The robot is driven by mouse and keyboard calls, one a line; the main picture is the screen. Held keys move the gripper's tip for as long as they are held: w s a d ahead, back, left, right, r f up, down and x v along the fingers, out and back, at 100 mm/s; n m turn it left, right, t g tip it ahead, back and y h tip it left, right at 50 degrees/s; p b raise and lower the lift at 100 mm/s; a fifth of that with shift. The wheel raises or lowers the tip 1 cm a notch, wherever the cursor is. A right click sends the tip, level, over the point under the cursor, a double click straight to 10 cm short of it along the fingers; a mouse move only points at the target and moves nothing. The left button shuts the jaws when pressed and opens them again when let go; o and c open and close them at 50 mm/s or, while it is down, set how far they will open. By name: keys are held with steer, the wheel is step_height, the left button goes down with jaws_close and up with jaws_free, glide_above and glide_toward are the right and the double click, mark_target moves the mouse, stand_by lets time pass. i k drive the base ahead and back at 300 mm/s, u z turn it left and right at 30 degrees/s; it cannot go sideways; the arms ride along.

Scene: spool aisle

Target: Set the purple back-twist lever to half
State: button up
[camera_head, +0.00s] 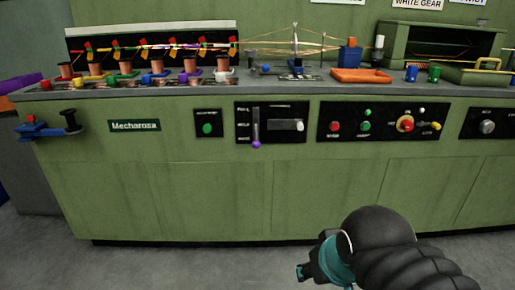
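The purple back-twist lever (256,145) is on a black panel (271,106) on the front of the green machine. Its purple knob hangs at the bottom end of an upright grey slot or shaft. Small white labels stand in a column left of it, too small to read surely. My gripper (305,268) is at the bottom of the view, low in front of the machine and to the right of the lever, well apart from it. Its fingers are small and partly turned away, so I cannot tell whether they are open. I see nothing held.
A white-tipped handle (300,125) sits right of the lever. Another panel holds red and green buttons and a red-yellow knob (405,123). A blue bracket (38,130) juts out at the left. Spools and an orange tray (360,76) stand on the counter. The floor in front is clear.

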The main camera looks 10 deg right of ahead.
mark_target(256, 144)
steer(key=k, duration=1.2)
steer(key=u, duration=0.75)
steer(key=i, duration=1.2)
steer(key=z, duration=0.4)
